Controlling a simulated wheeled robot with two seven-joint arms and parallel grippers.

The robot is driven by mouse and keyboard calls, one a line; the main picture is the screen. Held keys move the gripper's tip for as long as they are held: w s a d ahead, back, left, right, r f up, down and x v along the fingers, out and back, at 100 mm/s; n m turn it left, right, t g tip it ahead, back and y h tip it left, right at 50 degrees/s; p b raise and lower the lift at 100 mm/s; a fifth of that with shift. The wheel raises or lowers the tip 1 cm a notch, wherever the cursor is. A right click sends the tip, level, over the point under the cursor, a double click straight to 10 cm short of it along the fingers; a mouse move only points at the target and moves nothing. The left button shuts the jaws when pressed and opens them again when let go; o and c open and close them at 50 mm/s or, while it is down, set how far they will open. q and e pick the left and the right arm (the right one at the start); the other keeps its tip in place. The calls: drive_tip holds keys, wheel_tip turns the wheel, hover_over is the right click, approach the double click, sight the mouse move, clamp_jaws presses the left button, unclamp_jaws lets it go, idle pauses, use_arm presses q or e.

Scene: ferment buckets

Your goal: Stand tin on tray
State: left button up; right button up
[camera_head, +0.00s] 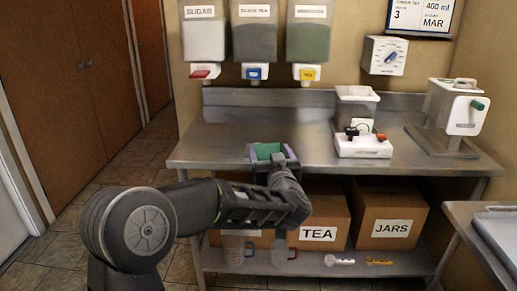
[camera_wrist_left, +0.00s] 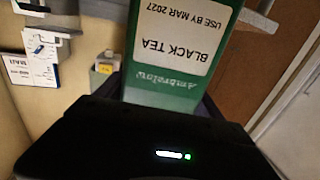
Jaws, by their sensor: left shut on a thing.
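My left gripper (camera_head: 272,160) is above the front edge of the steel counter in the head view, shut on a green tin (camera_head: 267,150). The arm and gripper hide most of the tin there. In the left wrist view the green tin (camera_wrist_left: 170,88) fills the top middle, with a white label reading BLACK TEA, upside down in that picture. The dark gripper body covers the bottom of that view and hides the tin's near end. A grey tray (camera_head: 500,232) lies on a second table at the right edge of the head view, cut off by the frame. My right gripper is not in view.
The steel counter (camera_head: 230,145) has free room on its left. A white scale-like device (camera_head: 362,147) and a white machine (camera_head: 455,118) stand on its right. Dispensers (camera_head: 254,40) hang above. Boxes (camera_head: 390,215) and measuring cups (camera_head: 234,249) are on the shelf below.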

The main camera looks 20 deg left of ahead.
use_arm(q)
drive_tip(key=s+d+f+m+t+h, duration=0.1)
drive_tip(key=s+d+f+m+h, duration=0.2)
drive_tip(key=f, duration=0.7)
drive_tip(key=s+d+f+m+t+h, duration=0.1)
drive_tip(key=s+d+f+m+h, duration=0.2)
drive_tip(key=s+f+h, duration=0.3)
wheel_tip(320, 180, down, 4)
drive_tip(key=shift+s+d+r+t, duration=0.1)
drive_tip(key=shift+s+d+t, duration=0.25)
drive_tip(key=shift+d, duration=0.55)
